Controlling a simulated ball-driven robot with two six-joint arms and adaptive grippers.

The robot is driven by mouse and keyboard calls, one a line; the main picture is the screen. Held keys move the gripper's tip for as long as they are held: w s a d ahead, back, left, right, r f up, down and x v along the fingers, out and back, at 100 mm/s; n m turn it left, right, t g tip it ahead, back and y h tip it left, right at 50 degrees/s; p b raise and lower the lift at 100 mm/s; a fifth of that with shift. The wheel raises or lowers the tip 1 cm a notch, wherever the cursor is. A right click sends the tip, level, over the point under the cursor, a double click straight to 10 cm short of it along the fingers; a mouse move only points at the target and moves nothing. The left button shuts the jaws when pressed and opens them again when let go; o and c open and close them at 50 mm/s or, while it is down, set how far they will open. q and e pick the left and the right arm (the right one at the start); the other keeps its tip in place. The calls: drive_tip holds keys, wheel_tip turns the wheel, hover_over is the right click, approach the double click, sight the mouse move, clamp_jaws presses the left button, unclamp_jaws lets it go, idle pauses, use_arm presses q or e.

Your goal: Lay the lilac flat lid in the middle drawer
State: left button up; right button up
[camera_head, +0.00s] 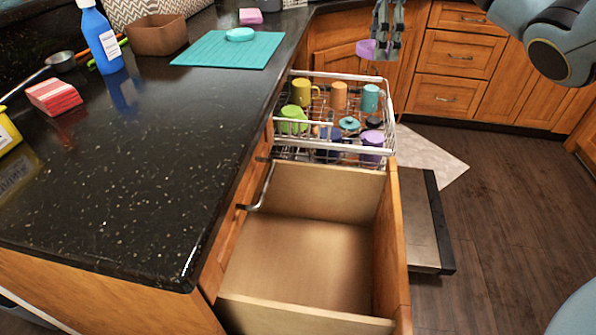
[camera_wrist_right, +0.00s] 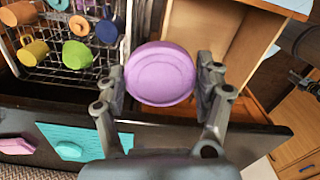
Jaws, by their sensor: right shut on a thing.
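The lilac flat lid (camera_head: 366,49) is round and hangs at the top of the head view, held by my right gripper (camera_head: 386,28). In the right wrist view the lid (camera_wrist_right: 160,74) sits between the two fingers of my right gripper (camera_wrist_right: 163,84), which is shut on it. In the head view the gripper is above and beyond the dish rack. An open, empty wooden drawer (camera_head: 300,262) is pulled out in the foreground, well nearer than the lid. I cannot tell whether it is the one called middle. My left gripper is not in view.
A pulled-out dishwasher rack (camera_head: 345,88) with several mugs lies beyond the drawer. The black counter (camera_head: 140,170) borders the drawer on the left. A teal board (camera_head: 215,53) with a teal lid (camera_head: 240,34) lies on it. Closed drawers (camera_head: 452,55) are at the back.

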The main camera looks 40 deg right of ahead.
drive_tip(key=shift+w, duration=0.35)
drive_tip(key=shift+m, duration=0.3)
drive_tip(key=f, duration=0.1)
drive_tip(key=w+f, duration=0.1)
drive_tip(key=f, duration=0.1)
drive_tip(key=w+a+f, duration=0.1)
drive_tip(key=shift+w+f, duration=0.2)
drive_tip(key=shift+f, duration=0.15)
drive_tip(key=b, duration=1.1)
hover_over(294, 298)
wheel_tip(294, 298, down, 37)
drive_tip(key=shift+f+b, duration=0.6)
drive_tip(key=shift+f, duration=0.05)
wheel_tip(294, 298, down, 10)
drive_tip(key=b, duration=0.4)
drive_tip(key=shift+r, duration=0.25)
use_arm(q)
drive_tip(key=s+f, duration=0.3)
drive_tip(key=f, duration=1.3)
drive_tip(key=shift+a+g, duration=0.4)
